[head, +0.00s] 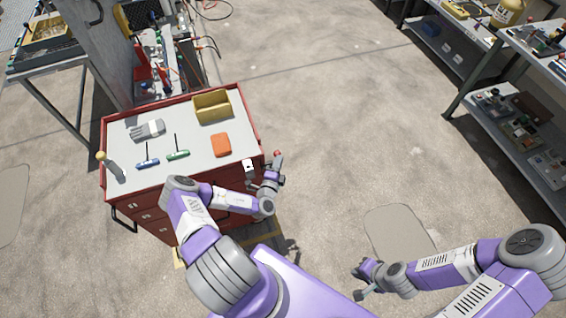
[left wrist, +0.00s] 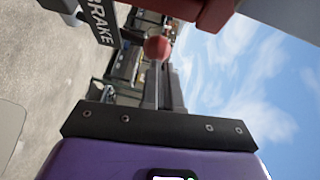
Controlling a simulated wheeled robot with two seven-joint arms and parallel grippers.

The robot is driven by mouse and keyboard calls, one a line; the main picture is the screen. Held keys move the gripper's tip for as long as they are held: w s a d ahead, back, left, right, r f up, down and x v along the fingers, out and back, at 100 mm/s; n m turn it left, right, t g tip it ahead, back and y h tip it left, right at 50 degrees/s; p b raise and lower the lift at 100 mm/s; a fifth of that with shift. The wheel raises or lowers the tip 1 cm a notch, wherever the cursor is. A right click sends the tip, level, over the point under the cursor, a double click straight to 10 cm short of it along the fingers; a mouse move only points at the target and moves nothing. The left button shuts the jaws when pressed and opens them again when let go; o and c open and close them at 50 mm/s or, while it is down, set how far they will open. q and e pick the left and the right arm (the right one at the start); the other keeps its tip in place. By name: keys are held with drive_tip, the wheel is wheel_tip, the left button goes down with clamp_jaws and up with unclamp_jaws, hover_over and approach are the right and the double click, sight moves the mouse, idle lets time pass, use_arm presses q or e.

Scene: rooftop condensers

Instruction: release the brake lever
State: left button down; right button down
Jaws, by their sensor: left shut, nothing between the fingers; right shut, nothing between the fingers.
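The brake lever's red ball knob (head: 277,153) shows at the right side of the red tool cart (head: 252,105). The lever's lower part is hidden by my gripper. My right gripper (head: 361,282) is shut and empty over bare floor, away from the cart.
On the cart top are a yellow bin (head: 212,106), an orange block (head: 221,145), grey gloves (head: 147,130) and two T-handled tools. A shelf bench (head: 520,100) stands at right. The concrete floor between is clear.

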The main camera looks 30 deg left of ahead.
use_arm(q)
drive_tip(key=shift+w+a+r, duration=0.2)
drive_tip(key=shift+a+r, duration=0.05)
drive_tip(key=shift+d, duration=0.1)
drive_tip(key=w+d+p+v, duration=0.1)
drive_tip(key=d+p+v, duration=0.1)
drive_tip(key=v, duration=1.1)
drive_tip(key=shift+d+r, duration=0.4)
drive_tip(key=shift+d, duration=0.05)
